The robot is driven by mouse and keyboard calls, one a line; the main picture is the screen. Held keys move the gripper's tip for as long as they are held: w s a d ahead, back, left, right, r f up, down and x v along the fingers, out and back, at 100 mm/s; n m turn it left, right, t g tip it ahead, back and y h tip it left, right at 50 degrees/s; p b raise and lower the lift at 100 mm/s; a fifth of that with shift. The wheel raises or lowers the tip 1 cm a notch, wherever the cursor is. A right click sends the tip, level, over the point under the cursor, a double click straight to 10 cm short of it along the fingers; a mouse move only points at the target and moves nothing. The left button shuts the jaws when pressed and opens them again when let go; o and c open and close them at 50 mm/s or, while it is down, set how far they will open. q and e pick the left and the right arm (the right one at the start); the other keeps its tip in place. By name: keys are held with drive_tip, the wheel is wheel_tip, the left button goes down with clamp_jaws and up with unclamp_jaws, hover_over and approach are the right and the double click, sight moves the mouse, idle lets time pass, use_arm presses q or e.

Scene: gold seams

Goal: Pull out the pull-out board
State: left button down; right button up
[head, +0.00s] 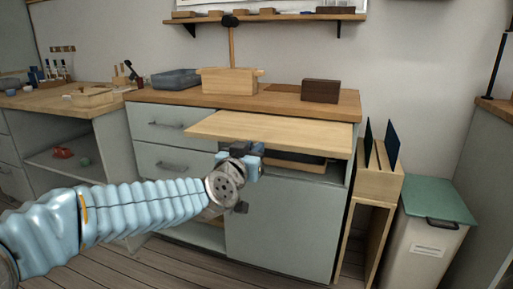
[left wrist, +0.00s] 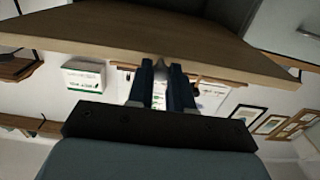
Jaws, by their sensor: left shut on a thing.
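The pull-out board (head: 285,130) is a flat pale wooden board. In the head view it sticks out from under the top of the grey-green cabinet (head: 280,220). My left gripper (head: 245,152) is at the board's front edge, below its left half, and is shut on it. In the left wrist view the board (left wrist: 100,32) spans the top of the picture and the two dark blue fingers (left wrist: 161,88) reach up to it. The exact contact at the fingertips is partly hidden. My right gripper is not in view.
A wooden box (head: 228,81), a grey bin (head: 176,79) and a dark block (head: 321,91) stand on the cabinet top. Right of the cabinet are a wooden stand (head: 378,184) with dark panels and a bin with a green lid (head: 437,201). Floor shows in front at left.

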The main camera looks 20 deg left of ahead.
use_arm(q)
drive_tip(key=shift+s, duration=0.65)
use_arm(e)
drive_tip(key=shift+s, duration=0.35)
use_arm(q)
drive_tip(key=c, duration=1)
unclamp_jaws()
drive_tip(key=s, duration=1.3)
drive_tip(key=shift+s+a, duration=0.3)
drive_tip(key=shift+s, duration=0.1)
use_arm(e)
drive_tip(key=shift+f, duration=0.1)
